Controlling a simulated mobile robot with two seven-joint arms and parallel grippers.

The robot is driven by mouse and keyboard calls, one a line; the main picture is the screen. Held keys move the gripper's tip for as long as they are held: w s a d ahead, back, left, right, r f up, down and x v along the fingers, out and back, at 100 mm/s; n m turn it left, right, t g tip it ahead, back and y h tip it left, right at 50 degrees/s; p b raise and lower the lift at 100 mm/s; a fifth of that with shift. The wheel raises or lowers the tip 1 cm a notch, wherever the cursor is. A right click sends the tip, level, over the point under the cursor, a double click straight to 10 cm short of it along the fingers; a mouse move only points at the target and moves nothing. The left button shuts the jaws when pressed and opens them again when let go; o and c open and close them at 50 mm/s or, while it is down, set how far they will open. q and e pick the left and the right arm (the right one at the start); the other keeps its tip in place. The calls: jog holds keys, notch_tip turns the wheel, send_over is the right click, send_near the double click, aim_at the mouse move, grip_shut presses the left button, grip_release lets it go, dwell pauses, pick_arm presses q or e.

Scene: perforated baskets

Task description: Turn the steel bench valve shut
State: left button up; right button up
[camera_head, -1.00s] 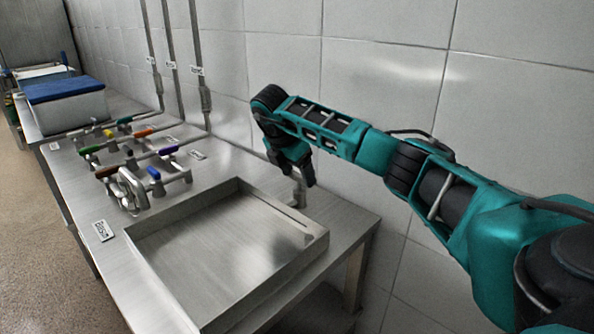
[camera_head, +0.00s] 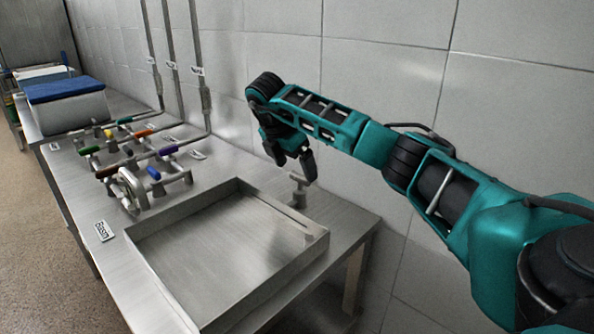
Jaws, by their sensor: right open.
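The steel bench valve (camera_head: 299,193) appears to be the small upright steel post with a short handle on top, at the back right corner of the basin. My right gripper (camera_head: 294,168) is open and points down just above and behind the valve top in the picture. One dark finger overlaps the area right beside the handle. I cannot tell whether it touches. Nothing shows between the fingers. My left gripper is not in view.
A shallow steel basin (camera_head: 150,250) is set in the bench in front of the valve. A manifold of pipes with several coloured levers (camera_head: 153,173) stands to the left. A blue-topped box (camera_head: 70,110) is farther back. The tiled wall (camera_head: 390,80) runs close behind.

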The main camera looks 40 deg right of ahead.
jog(key=p+v, duration=0.1)
jog(key=v, duration=0.9)
jog(key=shift+p, duration=0.3)
